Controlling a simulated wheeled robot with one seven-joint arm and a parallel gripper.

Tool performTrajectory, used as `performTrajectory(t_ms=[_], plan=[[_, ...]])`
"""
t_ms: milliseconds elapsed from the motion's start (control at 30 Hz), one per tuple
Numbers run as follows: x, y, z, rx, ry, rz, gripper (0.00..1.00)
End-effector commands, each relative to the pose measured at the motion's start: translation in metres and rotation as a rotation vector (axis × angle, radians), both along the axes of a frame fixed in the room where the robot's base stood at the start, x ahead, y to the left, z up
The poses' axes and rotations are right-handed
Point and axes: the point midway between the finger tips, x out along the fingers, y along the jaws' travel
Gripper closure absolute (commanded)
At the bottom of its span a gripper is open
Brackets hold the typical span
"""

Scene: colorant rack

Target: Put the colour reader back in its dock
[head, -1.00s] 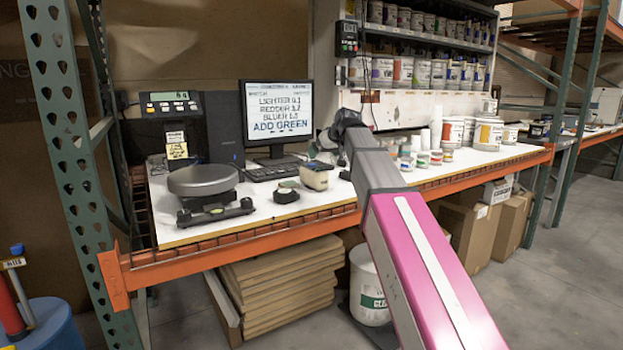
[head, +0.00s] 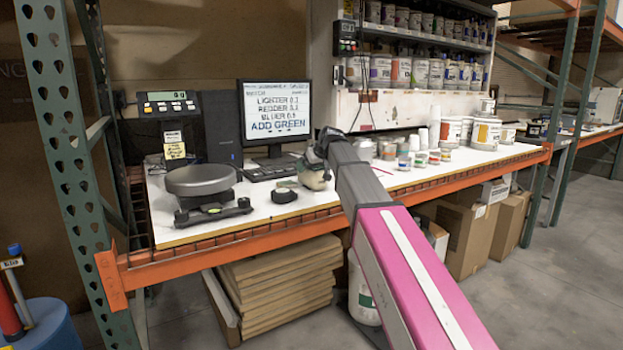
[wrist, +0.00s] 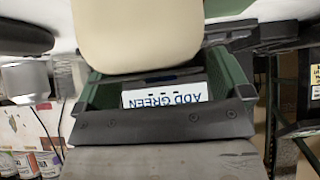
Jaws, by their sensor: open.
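The colour reader (head: 318,181) has a cream body and sits on the white bench in front of the keyboard, partly covered by my gripper. My gripper (head: 313,158) is right at its upper part, reaching in from the right. In the wrist view the reader's cream body (wrist: 138,38) looms large at the top. My gripper (wrist: 165,84) is open, its two green fingers apart, with the reader at the gap between them. I cannot tell whether either finger touches it. A low dark round piece (head: 284,192), which may be the dock, lies just left of the reader.
The keyboard (head: 270,171) and monitor (head: 274,112) stand behind. Small paint pots (head: 405,161) stand to the right of my arm.

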Motion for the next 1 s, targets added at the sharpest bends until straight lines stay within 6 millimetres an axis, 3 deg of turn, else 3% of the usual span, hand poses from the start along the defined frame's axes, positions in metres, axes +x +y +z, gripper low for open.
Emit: performTrajectory(t_ms=[267,500,567,833,1000], plan=[[0.004,0.003,-0.004,0.000,-0.001,-0.001,0.04],[0.004,0.003,-0.004,0.001,-0.001,0.000,0.79],[0.004,0.003,-0.004,0.001,-0.003,-0.001,0.87],[0.004,0.003,0.000,0.001,-0.003,-0.001,0.87],[0.005,0.003,0.019,0.002,-0.005,-0.001,0.87]])
